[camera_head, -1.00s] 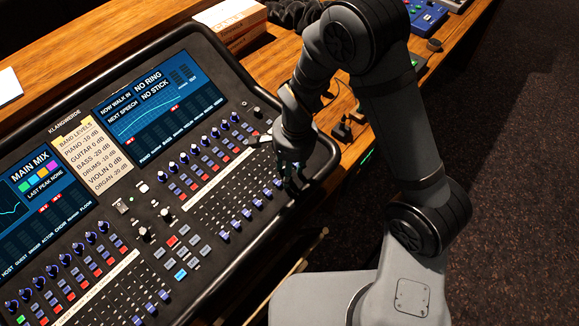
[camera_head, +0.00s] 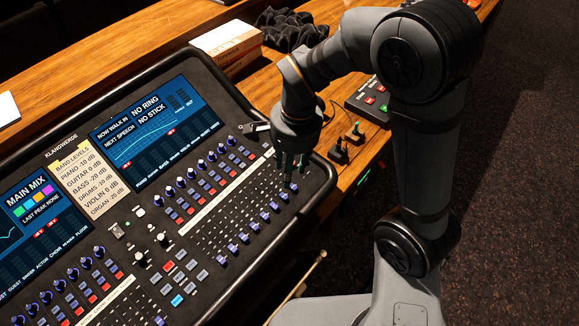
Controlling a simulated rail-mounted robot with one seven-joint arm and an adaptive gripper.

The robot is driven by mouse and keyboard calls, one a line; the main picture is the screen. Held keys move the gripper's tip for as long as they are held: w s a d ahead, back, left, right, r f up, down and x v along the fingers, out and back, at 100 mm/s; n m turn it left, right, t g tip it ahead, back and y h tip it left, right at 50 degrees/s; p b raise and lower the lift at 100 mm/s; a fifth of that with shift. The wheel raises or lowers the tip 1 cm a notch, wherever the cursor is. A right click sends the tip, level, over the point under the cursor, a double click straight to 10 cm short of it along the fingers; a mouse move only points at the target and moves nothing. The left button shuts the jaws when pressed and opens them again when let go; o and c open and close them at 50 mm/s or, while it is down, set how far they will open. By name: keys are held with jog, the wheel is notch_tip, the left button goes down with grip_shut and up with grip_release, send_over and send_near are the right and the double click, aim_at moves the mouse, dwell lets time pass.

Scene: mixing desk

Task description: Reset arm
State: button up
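My gripper (camera_head: 290,178) hangs from my arm over the right end of the mixing desk (camera_head: 232,232), with its dark fingers pointing down. It is close above the rightmost faders (camera_head: 275,205), and I cannot tell if it touches them. The finger gap is small and dark, so I cannot tell how far the fingers are apart. Nothing is visibly held. My arm bends up and right from there to my base at the lower right.
A small box with red buttons (camera_head: 370,100) and small plugs (camera_head: 345,145) lie on the wooden table to the right. A note sheet (camera_head: 90,178) lies between the screens. The dark floor at right is clear.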

aim_at(285, 196)
dwell(0.3)
jog(key=f, duration=0.8)
jog(key=w+a+f, duration=0.1)
jog(key=f, duration=0.3)
